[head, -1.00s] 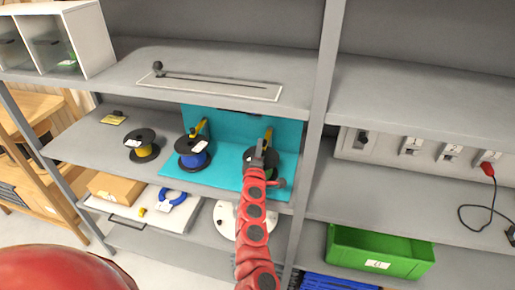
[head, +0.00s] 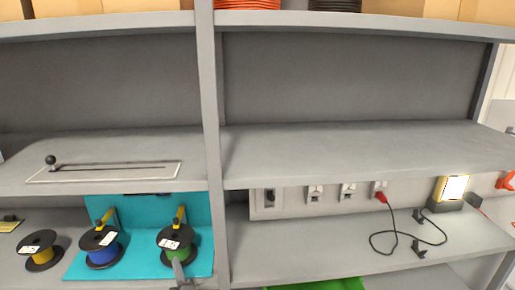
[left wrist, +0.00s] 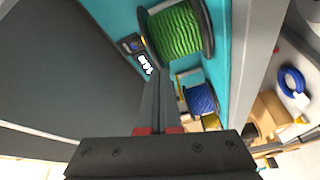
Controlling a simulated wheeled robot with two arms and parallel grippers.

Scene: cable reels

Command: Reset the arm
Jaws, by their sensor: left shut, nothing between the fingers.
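My left gripper (head: 178,268) shows only as a grey tip at the bottom of the head view, in front of the reel of green cable (head: 185,251). In the left wrist view its fingers (left wrist: 160,75) are together with nothing between them, and the green reel (left wrist: 178,32) lies just beyond the tips. Whether the fingers touch the reel I cannot tell. My red arm is out of the head view. My right gripper is not in view.
A blue reel (head: 103,255) and the green reel stand on a turquoise stand (head: 140,262); a yellow reel (head: 42,256) is to the left. Above is a shelf with a slider (head: 110,172). Sockets (head: 313,194), a red plug (head: 381,197) and a lit lamp (head: 451,190) are right of the grey post (head: 210,130).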

